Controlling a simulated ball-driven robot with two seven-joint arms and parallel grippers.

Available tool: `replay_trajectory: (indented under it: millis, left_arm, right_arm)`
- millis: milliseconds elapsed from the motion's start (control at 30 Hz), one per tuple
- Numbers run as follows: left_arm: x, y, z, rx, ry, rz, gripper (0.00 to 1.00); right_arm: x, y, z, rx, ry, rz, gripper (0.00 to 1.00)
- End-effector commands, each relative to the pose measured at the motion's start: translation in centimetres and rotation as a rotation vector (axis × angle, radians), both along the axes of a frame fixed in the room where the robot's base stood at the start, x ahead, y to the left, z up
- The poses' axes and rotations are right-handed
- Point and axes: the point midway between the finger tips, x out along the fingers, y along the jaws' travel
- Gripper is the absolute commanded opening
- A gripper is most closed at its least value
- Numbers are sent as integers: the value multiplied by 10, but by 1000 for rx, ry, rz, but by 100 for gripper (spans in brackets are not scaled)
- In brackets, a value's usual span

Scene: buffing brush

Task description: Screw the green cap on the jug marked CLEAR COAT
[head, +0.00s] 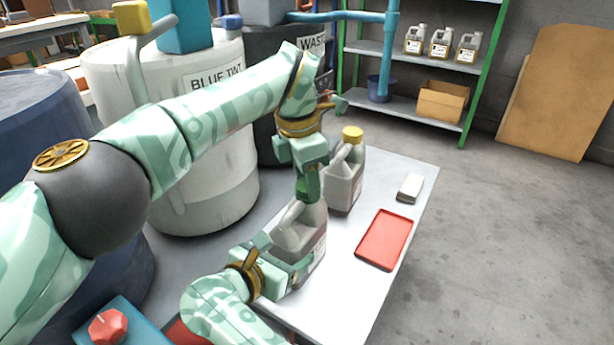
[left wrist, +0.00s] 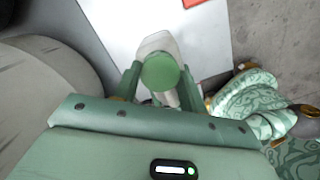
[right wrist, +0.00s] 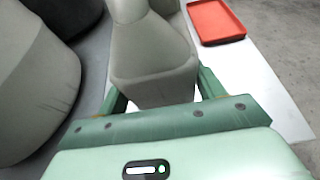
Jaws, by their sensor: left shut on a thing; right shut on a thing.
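A grey, translucent jug (head: 306,240) stands on the table, and its label cannot be read. My right gripper (head: 290,268) is shut on the jug's lower body, low over the table. The jug fills the middle of the right wrist view (right wrist: 152,50). My left gripper (head: 308,190) points down over the jug's top and is shut on the green cap (left wrist: 160,70). The left wrist view looks down on the cap, between the fingers and in line with the jug. I cannot tell whether the cap touches the neck, which is hidden.
A second jug with a yellow cap (head: 344,180) stands just behind. Large drums, one marked BLUE TINT (head: 215,190), crowd the left and back.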

Motion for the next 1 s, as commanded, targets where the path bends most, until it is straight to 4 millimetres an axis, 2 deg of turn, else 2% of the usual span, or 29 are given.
replay_trajectory:
  millis: [100, 167, 433, 467, 500, 533, 833, 1000]
  left_arm:
    - [1, 0, 1, 0, -2, -145, 21]
    - [1, 0, 1, -2, -2, -183, 21]
    - [1, 0, 1, -3, -3, -198, 21]
    - [1, 0, 1, -3, -3, -198, 47]
    - [1, 0, 1, -3, -3, -198, 58]
    - [1, 0, 1, -2, -3, -197, 64]
    - [1, 0, 3, -2, -3, -196, 64]
    - [1, 0, 25, -3, -5, -196, 64]
  right_arm:
    - [0, 0, 0, 0, 1, -1, 4]
    - [0, -1, 0, 0, 1, -1, 4]
    - [0, -1, -1, 0, 1, -2, 4]
    - [0, -1, -1, 0, 1, -2, 4]
    - [0, -1, -1, 0, 1, -2, 4]
    - [0, -1, -1, 0, 1, -2, 4]
    - [0, 0, -1, 0, 1, -1, 4]
    - [0, 0, -1, 0, 1, -1, 4]
